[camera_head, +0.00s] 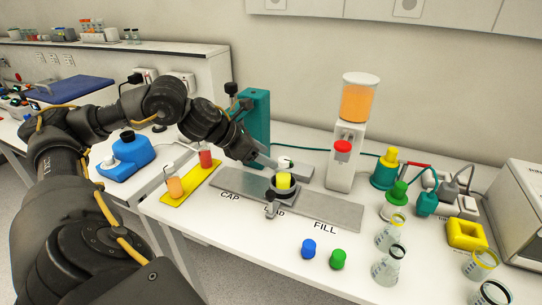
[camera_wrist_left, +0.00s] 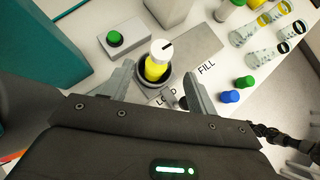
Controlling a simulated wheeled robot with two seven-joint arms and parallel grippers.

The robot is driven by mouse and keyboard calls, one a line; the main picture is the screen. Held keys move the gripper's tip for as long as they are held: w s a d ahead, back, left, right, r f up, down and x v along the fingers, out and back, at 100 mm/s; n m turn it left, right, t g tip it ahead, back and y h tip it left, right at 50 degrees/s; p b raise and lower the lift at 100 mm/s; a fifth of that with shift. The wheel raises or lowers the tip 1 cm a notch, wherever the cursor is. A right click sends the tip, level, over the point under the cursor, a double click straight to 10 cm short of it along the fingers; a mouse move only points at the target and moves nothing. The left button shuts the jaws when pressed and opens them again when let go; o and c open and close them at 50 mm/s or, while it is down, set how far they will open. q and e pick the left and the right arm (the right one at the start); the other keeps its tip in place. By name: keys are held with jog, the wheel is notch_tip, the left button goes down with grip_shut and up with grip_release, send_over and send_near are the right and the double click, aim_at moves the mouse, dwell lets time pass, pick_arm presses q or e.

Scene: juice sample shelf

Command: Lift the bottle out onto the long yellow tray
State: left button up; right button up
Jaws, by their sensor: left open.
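The bottle stands in the dark round holder (camera_head: 271,193) at the LOAD mark; its yellow body (camera_head: 284,181) shows in the head view. In the left wrist view the bottle (camera_wrist_left: 156,68) has a pale top with a dark line. My left gripper (camera_wrist_left: 158,88) is open, its two fingers on either side of the bottle, with a gap showing on both sides. In the head view the gripper (camera_head: 262,163) reaches in from the left, just behind the holder. My right gripper is not in view.
The holder sits on a grey rail (camera_head: 335,211) marked CAP, LOAD and FILL. A teal column (camera_head: 257,115) and a white dispenser (camera_head: 346,155) stand behind. A green button box (camera_wrist_left: 115,40) is close by. Blue and green caps (camera_head: 308,249) and several beakers (camera_head: 386,268) stand front right.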

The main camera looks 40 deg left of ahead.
aim_at(284, 166)
pick_arm(q)
jog(key=x, duration=0.7)
jog(key=shift+s+f, duration=0.15)
jog(key=shift+w+d+f, duration=0.1)
jog(key=shift+w+f, duration=0.2)
jog(key=shift+w, duration=0.05)
jog(key=shift+w+f, duration=0.1)
jog(key=shift+w, duration=0.05)
jog(key=c, duration=1.1)
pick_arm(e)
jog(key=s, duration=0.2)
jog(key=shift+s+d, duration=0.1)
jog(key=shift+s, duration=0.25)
